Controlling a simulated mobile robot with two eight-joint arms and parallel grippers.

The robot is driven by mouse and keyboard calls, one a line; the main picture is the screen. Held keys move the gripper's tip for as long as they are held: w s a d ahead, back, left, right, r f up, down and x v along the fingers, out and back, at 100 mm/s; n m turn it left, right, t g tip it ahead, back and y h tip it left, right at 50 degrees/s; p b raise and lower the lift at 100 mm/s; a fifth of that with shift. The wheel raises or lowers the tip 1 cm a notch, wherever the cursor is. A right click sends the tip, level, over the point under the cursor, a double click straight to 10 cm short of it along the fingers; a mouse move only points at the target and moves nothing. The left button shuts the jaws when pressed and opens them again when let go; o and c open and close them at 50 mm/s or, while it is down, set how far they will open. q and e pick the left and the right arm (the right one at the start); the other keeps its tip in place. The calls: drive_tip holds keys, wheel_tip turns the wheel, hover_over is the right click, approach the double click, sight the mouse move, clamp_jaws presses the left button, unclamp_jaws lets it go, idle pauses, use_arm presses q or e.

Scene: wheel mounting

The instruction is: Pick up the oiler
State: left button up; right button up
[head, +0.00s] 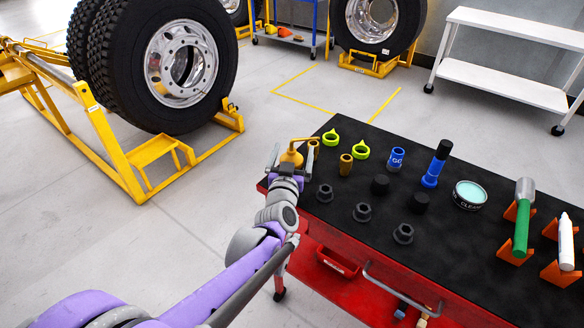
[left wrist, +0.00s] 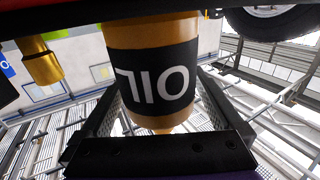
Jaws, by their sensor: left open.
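The oiler (head: 291,156) is a golden-brown can with a thin spout, at the near left corner of the black table top in the head view. In the left wrist view the oiler (left wrist: 150,45) fills the upper middle, upside down, with a black band lettered OIL. My left gripper (head: 287,168) is at the oiler, its jaws open. In the left wrist view its two fingers stand on either side of the oiler's body. Whether either finger touches it I cannot tell. My right gripper is not in view.
Close to the oiler stand a brass socket (head: 345,165), yellow-green rings (head: 331,138) and a dark nut (head: 325,193). A blue socket (head: 396,159), a tin (head: 469,195) and orange holders (head: 517,212) are farther right on the red cart (head: 335,262). A large wheel (head: 182,62) stands at left.

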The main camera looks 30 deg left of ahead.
use_arm(q)
drive_tip(key=c, duration=1.3)
wheel_tip(320, 180, up, 10)
drive_tip(key=p, duration=0.3)
drive_tip(key=shift+r, duration=0.1)
